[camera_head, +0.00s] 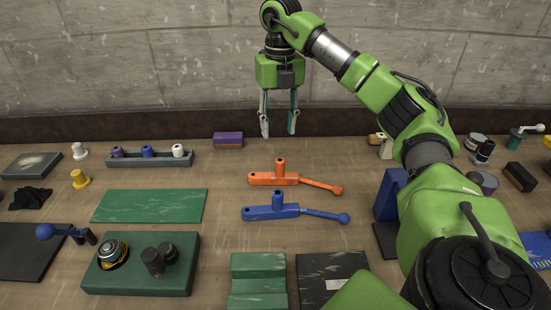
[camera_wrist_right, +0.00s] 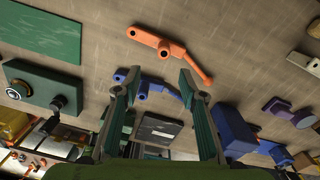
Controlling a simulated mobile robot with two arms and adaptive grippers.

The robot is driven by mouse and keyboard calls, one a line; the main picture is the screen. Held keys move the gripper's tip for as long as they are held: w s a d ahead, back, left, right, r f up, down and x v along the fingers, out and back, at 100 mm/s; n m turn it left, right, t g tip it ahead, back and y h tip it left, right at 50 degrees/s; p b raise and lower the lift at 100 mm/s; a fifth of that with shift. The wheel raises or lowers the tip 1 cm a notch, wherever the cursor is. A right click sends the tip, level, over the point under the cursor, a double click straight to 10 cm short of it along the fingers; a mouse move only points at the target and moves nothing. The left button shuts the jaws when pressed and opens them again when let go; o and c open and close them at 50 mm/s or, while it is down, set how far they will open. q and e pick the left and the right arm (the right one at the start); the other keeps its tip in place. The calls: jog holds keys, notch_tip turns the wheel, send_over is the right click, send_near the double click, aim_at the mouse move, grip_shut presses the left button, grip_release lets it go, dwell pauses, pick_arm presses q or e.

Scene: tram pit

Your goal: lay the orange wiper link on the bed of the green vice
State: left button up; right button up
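The orange wiper link (camera_head: 287,180) lies on the bench, with an upright stub on its body and a ball-ended arm to the right. It also shows in the right wrist view (camera_wrist_right: 172,51). A stepped green block (camera_head: 258,274), which looks like the green vice, sits at the near edge of the head view, partly cut off. Nothing shows on its visible top. My right gripper (camera_head: 278,131) is open and empty, above the bench and beyond the link. Its two fingers (camera_wrist_right: 158,78) stand apart in the wrist view. My left gripper is out of view.
A similar blue link (camera_head: 280,212) lies just nearer than the orange one. A dark plate (camera_head: 320,268) adjoins the green block on the right. A green mat (camera_head: 150,206) and a green box with knobs (camera_head: 185,283) lie left. A purple-topped block (camera_head: 228,139) stands at the back.

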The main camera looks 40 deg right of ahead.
aim_at(279, 159)
jog(key=shift+s+d+f+b, duration=0.1)
jog(key=shift+d+f+b, duration=0.1)
jog(key=shift+f+b, duration=0.3)
jog(key=shift+d+f+b, duration=0.15)
jog(key=shift+f+b, duration=0.1)
jog(key=shift+f, duration=0.4)
notch_tip(279, 159, down, 5)
jog(key=shift+f+p, duration=0.3)
jog(key=shift+f, duration=0.2)
jog(key=f, duration=0.2)
jog(key=f+p, duration=0.1)
jog(key=f, duration=0.1)
jog(key=shift+w+f, duration=0.2)
jog(key=shift+f, duration=0.2)
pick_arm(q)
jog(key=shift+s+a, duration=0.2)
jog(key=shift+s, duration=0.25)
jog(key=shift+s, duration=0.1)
pick_arm(e)
grip_shut()
